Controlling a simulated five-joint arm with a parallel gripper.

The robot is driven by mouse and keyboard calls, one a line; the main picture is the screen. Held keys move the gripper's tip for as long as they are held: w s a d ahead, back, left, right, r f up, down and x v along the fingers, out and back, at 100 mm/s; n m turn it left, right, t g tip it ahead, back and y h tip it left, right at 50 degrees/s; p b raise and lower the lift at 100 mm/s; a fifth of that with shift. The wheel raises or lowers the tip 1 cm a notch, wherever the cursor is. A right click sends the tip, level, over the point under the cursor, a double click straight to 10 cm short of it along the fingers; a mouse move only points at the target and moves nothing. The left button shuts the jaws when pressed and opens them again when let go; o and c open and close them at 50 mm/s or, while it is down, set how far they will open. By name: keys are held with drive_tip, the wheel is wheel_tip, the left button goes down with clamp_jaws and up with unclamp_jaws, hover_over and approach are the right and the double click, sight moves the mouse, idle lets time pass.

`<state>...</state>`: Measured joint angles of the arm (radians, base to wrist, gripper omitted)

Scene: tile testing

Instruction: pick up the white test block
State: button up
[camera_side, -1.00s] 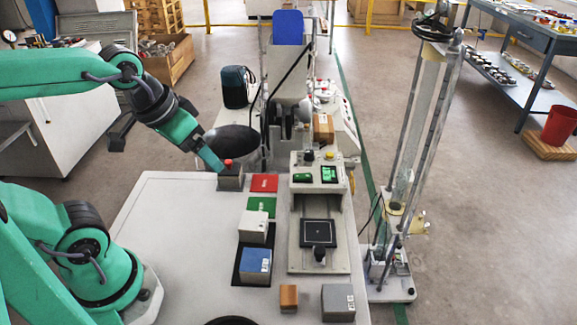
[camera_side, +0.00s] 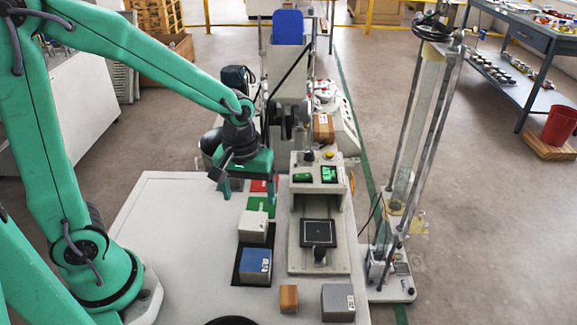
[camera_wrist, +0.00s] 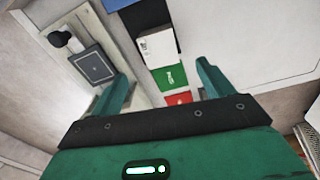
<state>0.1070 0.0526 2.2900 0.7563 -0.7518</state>
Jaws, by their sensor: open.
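The white test block (camera_side: 253,227) stands on a dark tray (camera_side: 240,270), just behind a blue block (camera_side: 256,261). My gripper (camera_side: 248,195) is above the table, behind and a little above the white block, with its fingers pointing down, spread and empty. In the wrist view the white block (camera_wrist: 158,46) lies ahead of and roughly between the two open fingers (camera_wrist: 160,90), apart from them. The blue block (camera_wrist: 148,15) shows beyond it.
A green pad (camera_side: 261,205) and a red pad (camera_side: 262,185) lie behind the white block. A testing machine with a black plate (camera_side: 318,232) stands to the right. A small brown block (camera_side: 288,297) and a grey block (camera_side: 338,302) sit in front. The left tabletop is clear.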

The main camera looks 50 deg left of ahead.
sight(254, 220)
drive_tip(key=shift+w+d+f+n, duration=0.1)
drive_tip(key=shift+f+n, duration=0.1)
drive_tip(key=shift+f, duration=0.3)
drive_tip(key=shift+w+d+f+n, duration=0.1)
drive_tip(key=shift+f+n, duration=0.1)
drive_tip(key=shift+f, duration=1.6)
drive_tip(key=shift+f, duration=0.1)
drive_tip(key=shift+f, duration=2.5)
drive_tip(key=c, duration=1.3)
drive_tip(key=shift+r, duration=0.1)
